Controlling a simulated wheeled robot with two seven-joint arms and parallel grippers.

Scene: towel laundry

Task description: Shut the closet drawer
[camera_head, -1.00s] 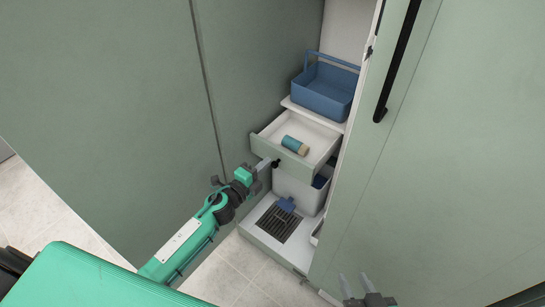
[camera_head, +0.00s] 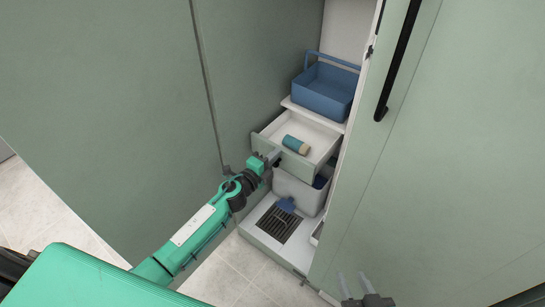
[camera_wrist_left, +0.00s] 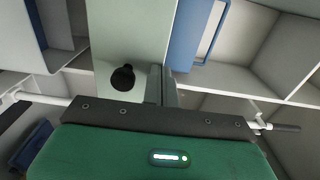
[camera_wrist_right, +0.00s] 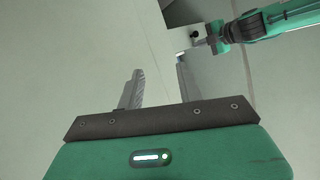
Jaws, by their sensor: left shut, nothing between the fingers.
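The closet drawer (camera_head: 316,165) is pulled out, with a pale green front, white inside and a small dark knob (camera_wrist_left: 123,77). A teal and tan rolled item (camera_head: 296,145) lies in it. My left gripper (camera_head: 275,154) is shut and empty, its tips at the drawer front close beside the knob. In the left wrist view the shut fingers (camera_wrist_left: 162,75) point at the front, just right of the knob; whether they touch it I cannot tell. My right gripper (camera_head: 354,283) is open and empty, low in front of the right closet door, away from the drawer.
A blue basket (camera_head: 324,92) stands on the shelf above the drawer. A light bin (camera_head: 295,189) and a blue brush-like item (camera_head: 286,204) are below it. The right closet door (camera_head: 420,180) with a long black handle stands close beside the opening. Tiled floor lies in front.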

